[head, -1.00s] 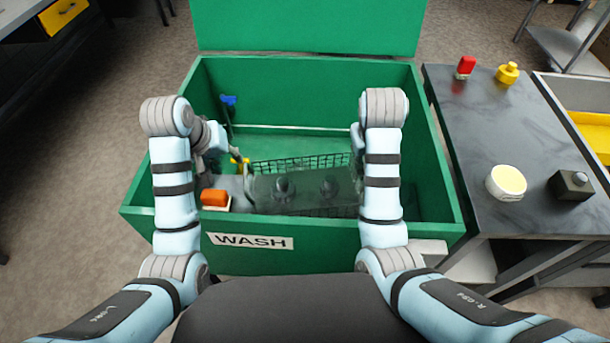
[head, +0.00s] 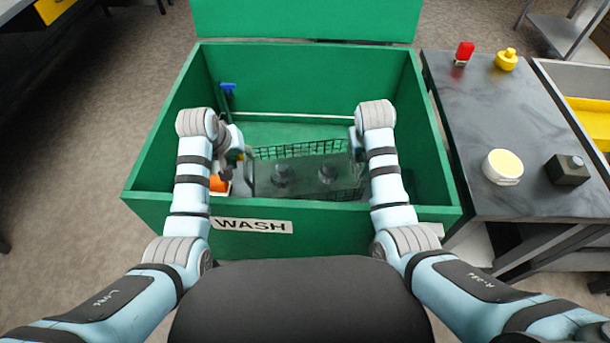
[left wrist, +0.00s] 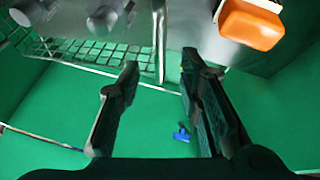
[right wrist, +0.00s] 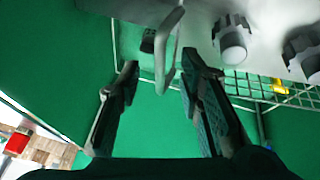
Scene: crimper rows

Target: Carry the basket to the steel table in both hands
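The wire basket (head: 300,150) sits inside the green wash tank (head: 290,75). Its mesh rim shows behind a grey panel with two dark knobs (head: 282,174). My left gripper (left wrist: 156,70) is open, with the basket's left upright bar (left wrist: 160,40) just beyond and between its fingertips. My right gripper (right wrist: 158,72) is open, with a grey looped handle (right wrist: 168,50) at the basket's right end between its fingertips. Neither gripper visibly grips anything. In the head view my left gripper (head: 240,158) is partly hidden by its arm, and the right one mostly so.
An orange item (head: 219,183) and blue-topped tool (head: 228,88) are inside the tank.

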